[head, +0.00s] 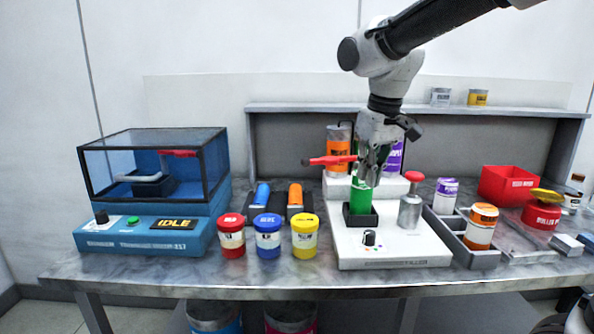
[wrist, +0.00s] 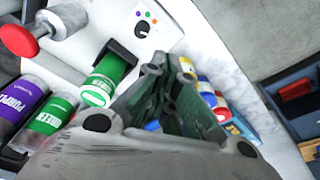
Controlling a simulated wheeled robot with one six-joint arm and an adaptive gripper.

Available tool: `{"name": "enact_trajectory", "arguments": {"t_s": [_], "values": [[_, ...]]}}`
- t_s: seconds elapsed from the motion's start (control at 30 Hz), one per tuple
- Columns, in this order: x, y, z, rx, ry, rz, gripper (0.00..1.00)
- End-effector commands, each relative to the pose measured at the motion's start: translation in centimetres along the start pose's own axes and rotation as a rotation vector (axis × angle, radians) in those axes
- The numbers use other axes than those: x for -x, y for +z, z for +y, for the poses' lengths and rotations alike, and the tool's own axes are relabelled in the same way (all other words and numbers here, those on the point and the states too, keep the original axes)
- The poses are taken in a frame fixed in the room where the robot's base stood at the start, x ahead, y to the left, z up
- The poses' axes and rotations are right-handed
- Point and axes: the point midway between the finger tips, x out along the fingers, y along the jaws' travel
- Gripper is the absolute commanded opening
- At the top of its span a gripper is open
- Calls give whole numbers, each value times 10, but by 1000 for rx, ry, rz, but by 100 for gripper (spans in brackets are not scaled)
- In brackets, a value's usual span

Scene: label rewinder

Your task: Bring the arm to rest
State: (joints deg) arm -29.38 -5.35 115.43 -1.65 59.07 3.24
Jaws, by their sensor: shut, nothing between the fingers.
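My arm comes down from the upper right in the head view, over the white filler machine (head: 395,250). My gripper (head: 370,178) points down, just above or behind a green container (head: 360,197) that stands in a black holder on the machine. In the wrist view, my gripper (wrist: 165,75) has its fingers together with nothing between them. The green container (wrist: 103,82) shows to the left of the fingers, apart from them in the picture. Whether the fingers touch it cannot be told from the head view.
A red lever (head: 328,160) and a red-topped grey dispenser (head: 410,205) are close to my gripper. Red (head: 231,236), blue (head: 267,237) and yellow (head: 304,238) jars stand at the front. A blue machine (head: 150,215) is at the left, a red bin (head: 508,186) at the right.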

Motion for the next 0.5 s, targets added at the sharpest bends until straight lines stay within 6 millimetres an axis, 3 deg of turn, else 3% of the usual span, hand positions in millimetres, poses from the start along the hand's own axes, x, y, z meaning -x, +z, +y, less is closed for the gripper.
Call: {"name": "enact_trajectory", "arguments": {"t_s": [0.03,0.1,0.2,0.3,0.4,0.5], "values": [[2,38,19,-38,4,3,0],[2,89,41,-92,11,11,0],[0,161,63,-186,27,32,0],[-3,217,75,-282,48,64,0],[-1,252,82,-364,72,105,0],[11,265,89,-421,99,159,0]]}}
